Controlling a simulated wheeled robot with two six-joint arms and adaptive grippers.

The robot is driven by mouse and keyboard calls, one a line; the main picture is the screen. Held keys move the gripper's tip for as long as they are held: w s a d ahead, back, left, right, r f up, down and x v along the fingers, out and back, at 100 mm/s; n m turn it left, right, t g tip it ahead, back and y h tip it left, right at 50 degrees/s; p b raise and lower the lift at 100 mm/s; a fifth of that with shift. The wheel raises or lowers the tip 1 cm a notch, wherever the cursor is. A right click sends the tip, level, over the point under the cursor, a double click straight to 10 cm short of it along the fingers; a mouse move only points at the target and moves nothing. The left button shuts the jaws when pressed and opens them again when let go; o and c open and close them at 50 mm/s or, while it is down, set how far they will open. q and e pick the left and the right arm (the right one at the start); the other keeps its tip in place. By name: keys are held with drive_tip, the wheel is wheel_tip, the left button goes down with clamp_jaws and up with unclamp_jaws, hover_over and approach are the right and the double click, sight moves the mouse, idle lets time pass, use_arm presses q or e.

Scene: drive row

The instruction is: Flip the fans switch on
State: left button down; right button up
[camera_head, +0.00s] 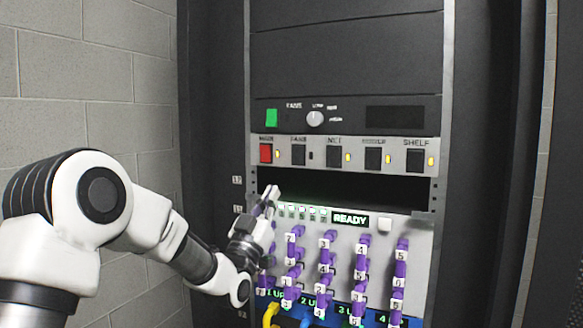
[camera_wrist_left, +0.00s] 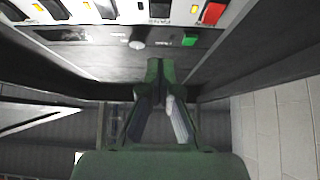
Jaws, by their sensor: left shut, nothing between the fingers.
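The fans switch (camera_head: 298,154) is a black rocker, second from the left in the grey switch strip (camera_head: 350,141). The small lamp (camera_head: 310,155) beside it looks dark, while the lamps beside the other switches glow yellow. The fans switch also shows upside down at the top of the left wrist view (camera_wrist_left: 160,8). My left gripper (camera_head: 270,194) is shut and empty, below and left of the fans switch, apart from it. Its closed fingers show in the left wrist view (camera_wrist_left: 155,75). My right gripper is not in view.
A red switch (camera_head: 266,153) sits just left of the fans switch. A green button (camera_head: 271,118) and a round knob (camera_head: 315,118) are above. Below are a dark open gap (camera_head: 350,188), a READY display (camera_head: 350,219) and several purple plugs. A block wall (camera_head: 95,75) stands left.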

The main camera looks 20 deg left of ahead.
sight(297, 157)
use_arm(q)
drive_tip(key=p+x, duration=0.2)
drive_tip(key=x, duration=0.2)
drive_tip(key=w+f+p+x, duration=0.1)
drive_tip(key=p+x, duration=0.1)
drive_tip(key=x, duration=0.1)
drive_tip(key=p+x, duration=0.2)
drive_tip(key=x, duration=0.2)
drive_tip(key=shift+w+f, duration=0.15)
drive_tip(key=shift+w, duration=0.3)
drive_tip(key=shift+w+f, duration=0.25)
drive_tip(key=shift+w, duration=0.15)
drive_tip(key=shift+s, duration=0.15)
